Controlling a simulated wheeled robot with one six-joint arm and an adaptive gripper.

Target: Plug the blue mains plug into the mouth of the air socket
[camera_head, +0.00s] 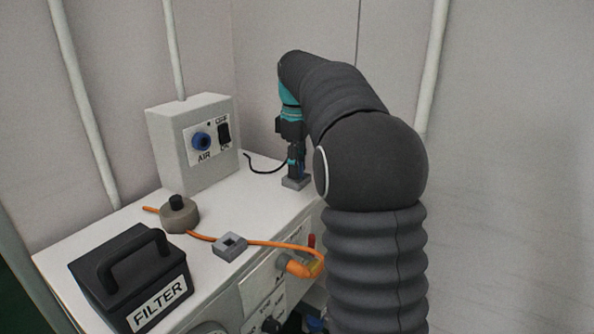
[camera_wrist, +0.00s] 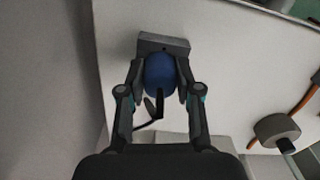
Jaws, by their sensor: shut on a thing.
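The blue mains plug (camera_wrist: 160,76) is between the two fingers of my gripper (camera_wrist: 160,92) in the wrist view, and the gripper is shut on it. A black cable (camera_wrist: 159,106) runs from it. The plug's front end is at a small grey block (camera_wrist: 163,42); I cannot tell whether it is still seated in it. In the head view my gripper (camera_head: 296,168) points down just above that block (camera_head: 296,183), and the plug is mostly hidden. The air socket is a blue round mouth (camera_head: 201,141) above the word AIR on a pale grey box (camera_head: 170,150), left of my gripper.
A black FILTER case (camera_head: 90,265) with a handle stands at the front left of the white bench (camera_head: 130,215). An orange cable (camera_head: 200,236) crosses the bench to an orange connector (camera_head: 300,265) at the front edge. A round weight (camera_head: 179,216) and a hollow grey block (camera_head: 230,247) stand along it.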

